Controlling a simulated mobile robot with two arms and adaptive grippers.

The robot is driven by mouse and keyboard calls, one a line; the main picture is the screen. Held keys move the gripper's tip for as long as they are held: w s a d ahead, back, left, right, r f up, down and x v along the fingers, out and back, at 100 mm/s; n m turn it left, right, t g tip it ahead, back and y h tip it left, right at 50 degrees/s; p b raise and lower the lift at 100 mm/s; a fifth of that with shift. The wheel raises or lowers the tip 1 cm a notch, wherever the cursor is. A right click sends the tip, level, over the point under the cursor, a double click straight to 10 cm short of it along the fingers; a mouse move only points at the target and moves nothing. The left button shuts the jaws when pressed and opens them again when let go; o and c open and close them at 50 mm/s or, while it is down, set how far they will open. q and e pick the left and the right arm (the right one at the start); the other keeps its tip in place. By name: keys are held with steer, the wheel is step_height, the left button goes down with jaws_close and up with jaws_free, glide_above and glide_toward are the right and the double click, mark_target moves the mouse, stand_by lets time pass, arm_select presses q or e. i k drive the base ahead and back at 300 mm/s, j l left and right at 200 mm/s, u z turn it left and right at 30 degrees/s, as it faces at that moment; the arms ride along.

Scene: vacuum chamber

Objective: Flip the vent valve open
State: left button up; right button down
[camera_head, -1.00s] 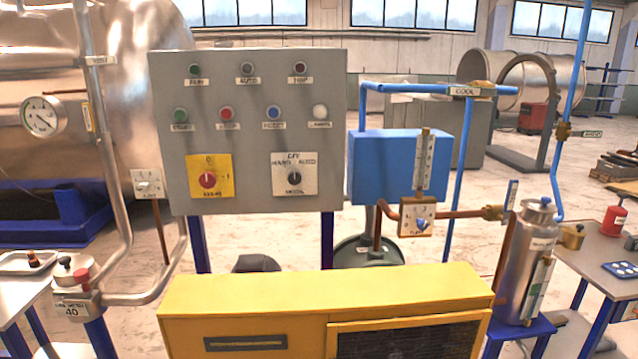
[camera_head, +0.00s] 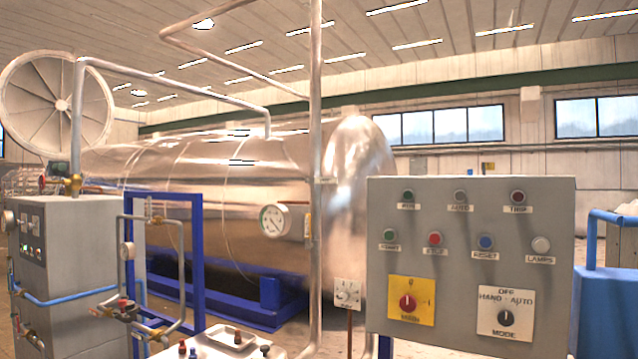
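No valve in view can be read as the vent valve. A round gauge (camera_head: 274,220) is beside this pipe. A small white plate with a dial (camera_head: 348,293) is lower right of the gauge. At the left, a pipe assembly carries a valve with red parts (camera_head: 126,309). A brass fitting (camera_head: 73,185) is on the pipe above the grey cabinet (camera_head: 68,250). Neither of my grippers is in view.
A grey control panel (camera_head: 465,228) with several buttons and two rotary switches fills the lower right. A blue box (camera_head: 607,310) is cut off at the right edge. A white tray (camera_head: 232,338) with small items is at the bottom. A blue frame (camera_head: 197,260) stands left.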

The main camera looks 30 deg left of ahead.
mark_target(320, 179)
steer(key=i+j, duration=0.3)
steer(key=j, duration=0.2)
steer(key=i+j, duration=0.3)
steer(key=j, duration=0.2)
steer(key=i+j, duration=0.3)
steer(key=j, duration=0.15)
